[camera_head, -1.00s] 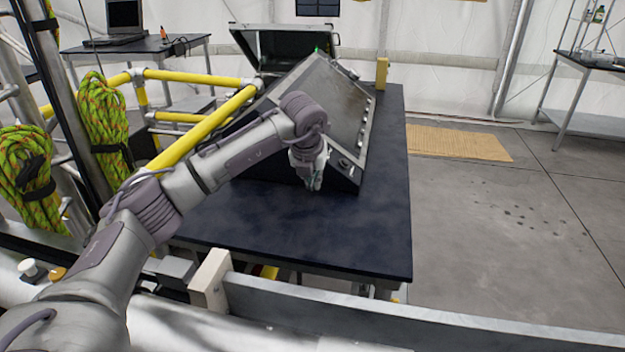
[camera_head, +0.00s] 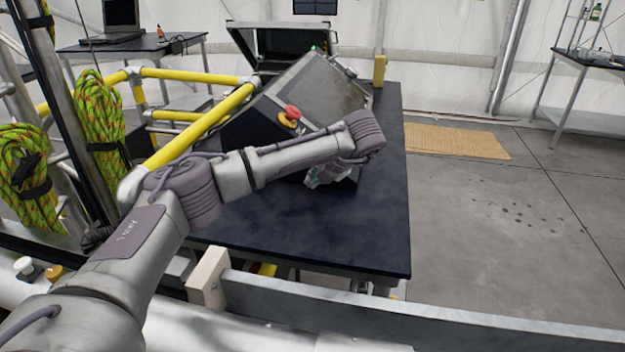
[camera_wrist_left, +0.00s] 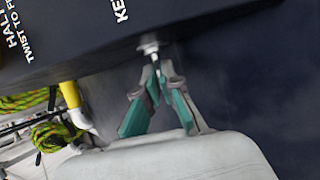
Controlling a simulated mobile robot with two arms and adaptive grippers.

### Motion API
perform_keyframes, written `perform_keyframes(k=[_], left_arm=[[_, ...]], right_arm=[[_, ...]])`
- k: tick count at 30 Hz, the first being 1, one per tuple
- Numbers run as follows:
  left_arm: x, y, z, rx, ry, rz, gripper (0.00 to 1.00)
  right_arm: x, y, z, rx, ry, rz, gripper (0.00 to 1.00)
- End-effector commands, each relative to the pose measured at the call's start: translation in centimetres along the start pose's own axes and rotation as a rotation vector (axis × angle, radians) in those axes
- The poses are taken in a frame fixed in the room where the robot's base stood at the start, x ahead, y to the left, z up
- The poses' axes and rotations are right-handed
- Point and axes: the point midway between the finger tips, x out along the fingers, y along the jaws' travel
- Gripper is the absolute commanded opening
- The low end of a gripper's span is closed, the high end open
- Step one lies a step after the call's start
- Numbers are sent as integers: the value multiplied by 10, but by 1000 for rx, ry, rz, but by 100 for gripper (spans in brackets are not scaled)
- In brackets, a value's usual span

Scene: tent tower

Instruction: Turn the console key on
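The sloped console (camera_head: 312,85) stands on the dark table, with a red emergency button (camera_head: 291,113) on its face. In the left wrist view its dark panel (camera_wrist_left: 90,35) shows white lettering, partly cut off, including "KE". The silver console key (camera_wrist_left: 149,47) sticks out below that lettering. My left gripper (camera_wrist_left: 155,66) has its teal fingers brought together at the tips, closed on the key's outer end. In the head view my left gripper (camera_head: 322,178) is mostly hidden behind my wrist at the console's lower front edge, and the key is hidden there. My right gripper is out of view.
The dark table (camera_head: 330,235) is clear in front of the console. A yellow railing (camera_head: 200,128) runs along its left side. A yellow-green rope coil (camera_head: 100,125) hangs at the left. An open case (camera_head: 285,45) stands behind the console.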

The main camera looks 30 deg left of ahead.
Motion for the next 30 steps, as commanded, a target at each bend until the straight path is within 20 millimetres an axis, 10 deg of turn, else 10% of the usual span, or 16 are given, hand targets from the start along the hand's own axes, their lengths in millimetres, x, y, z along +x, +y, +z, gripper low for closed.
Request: perform_keyframes(k=[30], left_arm=[[3,-12,0,310,-7,760,0]], right_arm=[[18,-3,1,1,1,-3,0]])
